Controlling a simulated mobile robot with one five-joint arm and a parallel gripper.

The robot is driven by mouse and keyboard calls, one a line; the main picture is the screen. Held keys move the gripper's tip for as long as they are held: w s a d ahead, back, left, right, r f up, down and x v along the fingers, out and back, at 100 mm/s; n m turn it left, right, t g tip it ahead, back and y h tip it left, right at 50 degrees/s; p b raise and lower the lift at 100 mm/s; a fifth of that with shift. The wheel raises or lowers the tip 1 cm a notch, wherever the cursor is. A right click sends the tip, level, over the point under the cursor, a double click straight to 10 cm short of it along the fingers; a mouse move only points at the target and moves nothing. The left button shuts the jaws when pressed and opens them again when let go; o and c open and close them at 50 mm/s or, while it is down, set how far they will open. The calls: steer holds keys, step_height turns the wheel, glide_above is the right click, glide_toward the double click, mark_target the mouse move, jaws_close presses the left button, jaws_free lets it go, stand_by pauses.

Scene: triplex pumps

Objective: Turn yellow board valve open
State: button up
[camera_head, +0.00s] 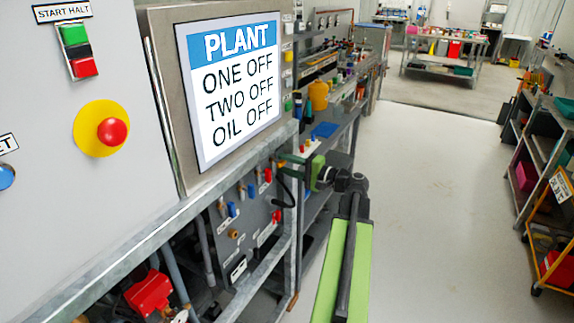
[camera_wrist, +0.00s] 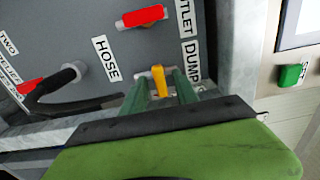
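In the wrist view a small yellow valve handle (camera_wrist: 160,82) stands out from the grey board, between the HOSE and DUMP labels. It points roughly up and down in that picture. My gripper (camera_wrist: 158,84) has its two green fingers apart, one on each side of the yellow handle, with a small gap visible beside it. I cannot tell how deep the handle sits between the fingers.
A metal frame post (camera_wrist: 242,50) stands close on the right. The floor (camera_head: 445,200) right of my arm is clear.

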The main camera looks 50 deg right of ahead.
steer(key=shift+c, duration=0.2)
jaws_close()
steer(key=shift+n, duration=0.4)
steer(key=n, duration=1.3)
steer(key=shift+n, duration=2)
